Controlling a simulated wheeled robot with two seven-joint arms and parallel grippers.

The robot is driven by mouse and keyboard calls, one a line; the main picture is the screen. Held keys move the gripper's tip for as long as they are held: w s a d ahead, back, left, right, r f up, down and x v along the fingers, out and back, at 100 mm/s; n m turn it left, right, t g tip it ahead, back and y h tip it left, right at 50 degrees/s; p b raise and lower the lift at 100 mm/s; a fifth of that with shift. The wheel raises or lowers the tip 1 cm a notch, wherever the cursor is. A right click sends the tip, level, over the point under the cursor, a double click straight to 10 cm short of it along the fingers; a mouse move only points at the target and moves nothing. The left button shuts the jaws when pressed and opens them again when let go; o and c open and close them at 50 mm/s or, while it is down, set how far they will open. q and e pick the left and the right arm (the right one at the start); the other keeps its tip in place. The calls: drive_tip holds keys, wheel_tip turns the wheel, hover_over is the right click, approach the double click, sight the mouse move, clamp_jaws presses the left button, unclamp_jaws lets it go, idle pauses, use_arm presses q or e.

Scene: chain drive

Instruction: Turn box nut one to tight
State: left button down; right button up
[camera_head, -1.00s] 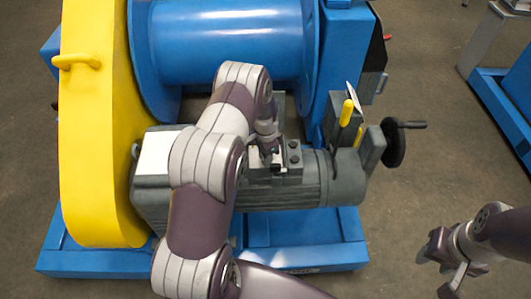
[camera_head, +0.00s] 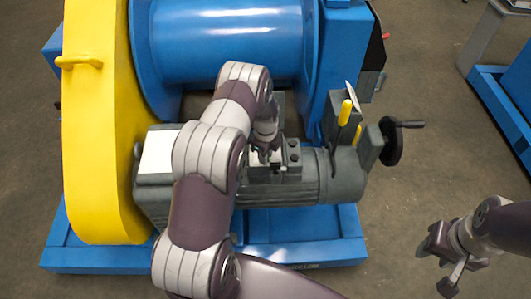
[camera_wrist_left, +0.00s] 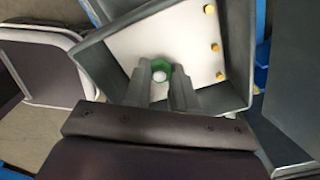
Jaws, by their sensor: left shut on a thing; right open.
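In the left wrist view, an open grey terminal box (camera_wrist_left: 237,62) has a white inner floor. A green nut (camera_wrist_left: 160,68) with a pale round centre sits on that floor, between my left fingertips (camera_wrist_left: 165,78). The fingers are shut on the nut, reaching down into the box. In the head view, my left gripper (camera_head: 266,155) is over the grey motor's box, and the nut is hidden there. My right gripper (camera_head: 446,262) is open and empty at the lower right, well away from the machine.
Several brass studs (camera_wrist_left: 217,47) stand along the right side inside the box. The grey motor (camera_head: 325,178) sits on a blue base (camera_head: 300,254) beside a yellow guard (camera_head: 97,150).

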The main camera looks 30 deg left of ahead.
use_arm(q)
drive_tip(key=shift+w+r+m, duration=0.1)
drive_tip(key=shift+r+m, duration=0.05)
drive_tip(key=shift+m, duration=1.75)
drive_tip(key=c, duration=0.9)
unclamp_jaws()
wheel_tip(320, 180, up, 13)
drive_tip(key=shift+f+p, duration=0.2)
drive_tip(key=shift+p, duration=0.9)
